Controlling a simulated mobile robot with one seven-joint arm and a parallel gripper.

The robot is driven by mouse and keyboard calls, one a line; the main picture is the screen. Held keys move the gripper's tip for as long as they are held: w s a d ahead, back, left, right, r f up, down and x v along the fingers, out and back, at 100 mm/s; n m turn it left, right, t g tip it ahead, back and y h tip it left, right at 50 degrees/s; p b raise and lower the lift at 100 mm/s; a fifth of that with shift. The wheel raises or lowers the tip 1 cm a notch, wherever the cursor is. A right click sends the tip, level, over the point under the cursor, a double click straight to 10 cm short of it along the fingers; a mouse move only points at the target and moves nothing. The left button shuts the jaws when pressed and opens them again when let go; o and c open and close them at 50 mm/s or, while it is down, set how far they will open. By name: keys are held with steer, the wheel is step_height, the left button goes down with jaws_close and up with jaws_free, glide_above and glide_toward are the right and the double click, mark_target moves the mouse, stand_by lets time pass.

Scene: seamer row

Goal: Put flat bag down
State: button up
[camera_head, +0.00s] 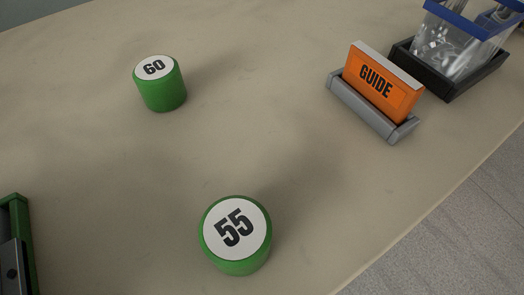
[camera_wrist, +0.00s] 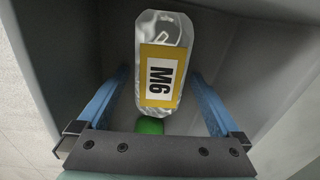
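My gripper (camera_wrist: 160,76) shows in the wrist view with its two blue fingers spread wide apart. A clear bag (camera_wrist: 174,28) with a yellow-bordered white label reading M6 lies between and beyond the fingertips. A narrow gap seems to show on each side of the bag, so the fingers do not look closed on it. A small green patch (camera_wrist: 150,126) shows under the bag's near end; what it belongs to is hidden. My gripper and this bag are not in the head view.
Grey walls (camera_wrist: 235,60) surround the bag. On the beige worktop (camera_head: 90,130) are green cylinders marked 60 (camera_head: 160,85) and 55 (camera_head: 235,232), an orange GUIDE sign (camera_head: 375,85) in a grey holder, and a black tray (camera_head: 450,85) with clear bags. A green-edged thing (camera_head: 22,240) is cut off at left.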

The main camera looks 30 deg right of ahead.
steer(key=shift+r, duration=0.1)
step_height(320, 180, up, 12)
steer(key=p, duration=0.6)
stand_by(0.4)
